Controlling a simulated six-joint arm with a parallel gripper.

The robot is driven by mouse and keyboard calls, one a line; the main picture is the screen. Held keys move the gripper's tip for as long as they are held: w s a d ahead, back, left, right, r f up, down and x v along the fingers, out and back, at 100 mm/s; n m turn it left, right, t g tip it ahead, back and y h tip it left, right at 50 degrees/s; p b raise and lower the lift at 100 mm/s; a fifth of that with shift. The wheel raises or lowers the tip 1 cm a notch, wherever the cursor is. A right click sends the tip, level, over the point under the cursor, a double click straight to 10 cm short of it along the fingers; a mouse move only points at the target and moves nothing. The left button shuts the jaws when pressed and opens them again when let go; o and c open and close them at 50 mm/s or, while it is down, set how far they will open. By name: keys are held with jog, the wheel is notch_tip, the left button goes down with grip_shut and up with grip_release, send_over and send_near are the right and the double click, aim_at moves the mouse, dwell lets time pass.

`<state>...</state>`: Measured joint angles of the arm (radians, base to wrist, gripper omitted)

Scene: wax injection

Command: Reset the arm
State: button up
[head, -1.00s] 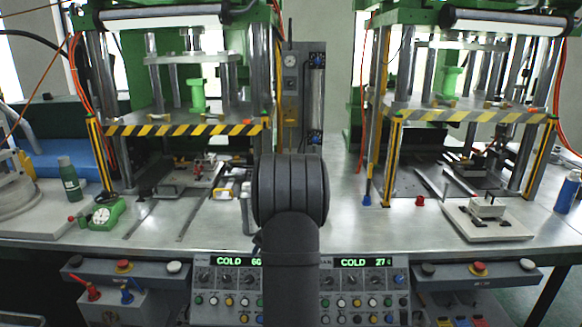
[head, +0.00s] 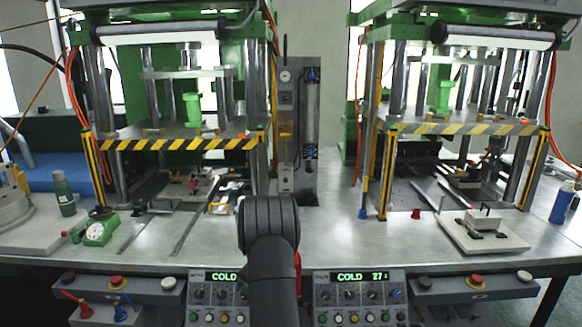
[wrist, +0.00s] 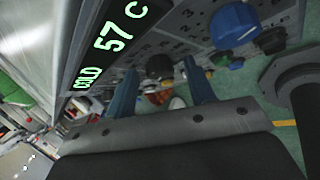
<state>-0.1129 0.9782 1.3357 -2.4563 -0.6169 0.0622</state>
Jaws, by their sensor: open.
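My arm (head: 268,240) rises in front of the table at the middle of the head view. Its rounded black joint hides part of the left control panel. My gripper (wrist: 163,82) shows in the wrist view with its two blue-grey fingers apart and nothing between them. It is beside the control panel (wrist: 200,40), close to its knobs and the "COLD 57 C" display (wrist: 112,45). The gripper is hidden behind my arm in the head view.
Two presses with striped guards, left (head: 180,144) and right (head: 465,128), stand on the metal table (head: 335,235). A white plate with a mold (head: 483,232) lies at right. The table's middle is clear.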

jog(key=shift+r, duration=0.1)
jog(key=v, duration=1.7)
jog(key=x, duration=1.7)
jog(key=shift+f, duration=0.2)
jog(key=shift+d+r+m+y, duration=0.1)
jog(key=shift+m+y, duration=0.2)
jog(key=shift+m, duration=0.1)
jog(key=shift+s+d+m+t+y, duration=0.15)
jog(key=shift+m+t+y, duration=0.6)
jog(key=shift+m, duration=0.35)
jog(key=shift+s+d+f+m+t+y, duration=0.1)
jog(key=shift+f+m+t+y, duration=0.1)
jog(key=shift+m+t+y, duration=0.6)
jog(key=shift+s+f+m+t+y, duration=0.15)
jog(key=shift+m+t, duration=0.3)
jog(key=shift+m, duration=0.75)
jog(key=m+t, duration=0.2)
jog(key=m, duration=0.1)
jog(key=m+t, duration=0.1)
jog(key=m, duration=0.1)
jog(key=shift+s+f+t+y, duration=0.2)
jog(key=shift+f+t+y, duration=0.1)
jog(key=shift+f, duration=0.05)
jog(key=shift+s+a+f+m+t, duration=0.1)
jog(key=shift+m+t, duration=0.5)
jog(key=shift+m, duration=0.35)
jog(key=shift+a+m+t, duration=0.1)
jog(key=shift+m+t, duration=0.5)
jog(key=shift+m, duration=0.35)
jog(key=shift+h, duration=0.4)
